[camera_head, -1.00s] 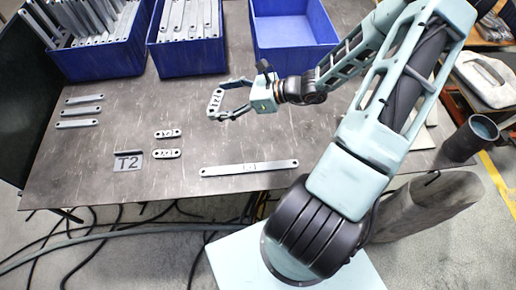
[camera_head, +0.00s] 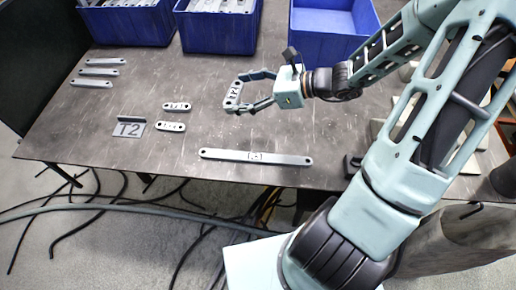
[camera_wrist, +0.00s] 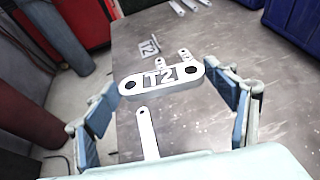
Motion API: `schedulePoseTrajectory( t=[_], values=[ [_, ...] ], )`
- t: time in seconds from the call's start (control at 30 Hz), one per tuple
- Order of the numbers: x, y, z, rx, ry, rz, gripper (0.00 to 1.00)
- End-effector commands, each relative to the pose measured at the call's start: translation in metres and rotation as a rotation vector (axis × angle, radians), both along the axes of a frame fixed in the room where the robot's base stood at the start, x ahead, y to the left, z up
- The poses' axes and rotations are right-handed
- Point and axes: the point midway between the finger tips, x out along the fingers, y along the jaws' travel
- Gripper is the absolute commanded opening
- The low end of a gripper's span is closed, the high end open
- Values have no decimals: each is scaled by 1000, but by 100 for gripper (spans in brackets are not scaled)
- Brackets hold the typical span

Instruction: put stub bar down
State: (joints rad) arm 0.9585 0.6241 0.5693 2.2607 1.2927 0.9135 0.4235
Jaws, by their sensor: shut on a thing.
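My gripper (camera_head: 240,93) is shut on a short grey stub bar (camera_head: 233,95) with a hole at each end, and holds it above the table. In the wrist view the stub bar (camera_wrist: 160,78) spans the space between my two fingers and shows the marking T2. Two similar short marked bars, one (camera_head: 176,106) behind the other (camera_head: 170,127), lie on the table left of my gripper.
A long marked bar (camera_head: 280,158) lies near the table's front edge. Several plain bars (camera_head: 98,72) lie at the left. Blue bins line the back; the right one (camera_head: 330,48) looks empty. Bare table (camera_head: 215,130) lies between the short bars and my gripper.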

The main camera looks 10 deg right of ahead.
Motion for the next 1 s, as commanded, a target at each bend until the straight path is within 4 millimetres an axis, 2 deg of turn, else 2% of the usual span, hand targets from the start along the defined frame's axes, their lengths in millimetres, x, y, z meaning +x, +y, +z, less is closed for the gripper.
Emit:
schedulePoseTrajectory(
  t=[0.03, 0.3, 0.5, 0.67, 0.77, 0.83, 1.0],
  values=[
    [-2, 7, -18, -3, -4, 18, 51],
    [-18, 43, -48, -5, 0, 95, 51],
    [-29, 64, -62, -6, 6, 138, 51],
    [-34, 71, -65, -6, 8, 155, 51],
    [-33, 66, -68, -4, 10, 155, 51],
    [-30, 55, -73, -4, 9, 154, 51],
    [-22, 14, -93, -4, 8, 152, 51]
  ],
)
